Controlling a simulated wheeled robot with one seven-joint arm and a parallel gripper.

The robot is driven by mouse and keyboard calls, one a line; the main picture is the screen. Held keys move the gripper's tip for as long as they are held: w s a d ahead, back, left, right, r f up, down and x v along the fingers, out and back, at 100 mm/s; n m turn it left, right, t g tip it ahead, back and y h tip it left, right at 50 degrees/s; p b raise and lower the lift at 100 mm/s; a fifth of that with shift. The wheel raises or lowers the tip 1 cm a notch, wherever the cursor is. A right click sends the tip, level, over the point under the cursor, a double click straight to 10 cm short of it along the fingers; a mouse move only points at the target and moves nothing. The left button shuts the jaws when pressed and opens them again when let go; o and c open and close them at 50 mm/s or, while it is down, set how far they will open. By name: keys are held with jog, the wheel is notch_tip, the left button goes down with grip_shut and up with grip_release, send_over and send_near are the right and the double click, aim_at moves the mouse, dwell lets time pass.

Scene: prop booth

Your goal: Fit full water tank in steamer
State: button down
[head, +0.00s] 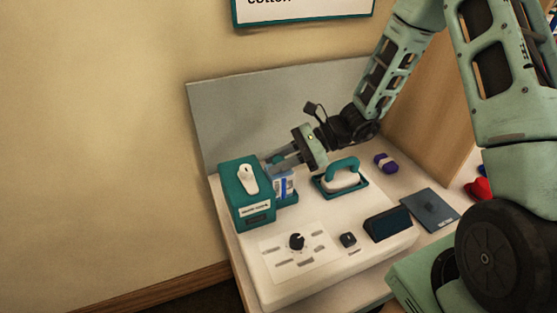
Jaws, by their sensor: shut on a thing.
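The steamer (335,238) is a white console with a dial on its front panel. A teal box (245,205) with a white lever on top stands at its left end. The water tank (284,188), clear and blue with a label, is upright right beside the teal box, over a teal base piece (290,198). My gripper (273,161) reaches in from the right and is shut on the tank's upper part. The teal box partly hides the tank, and I cannot tell whether the tank's bottom touches the base.
A teal-handled iron (342,174) rests on a teal pad right of the tank. A dark block (388,224) sits at the console's front right. A dark blue pad (430,207), a purple bundle (386,163) and a red object (479,188) lie further right. A grey panel (235,118) stands behind.

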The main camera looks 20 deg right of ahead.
jog(key=c, duration=1.1)
grip_release()
jog(key=shift+o, duration=0.2)
jog(key=b+v, duration=0.2)
jog(key=v, duration=1.5)
jog(key=shift+d, duration=0.25)
jog(key=shift+s, duration=0.1)
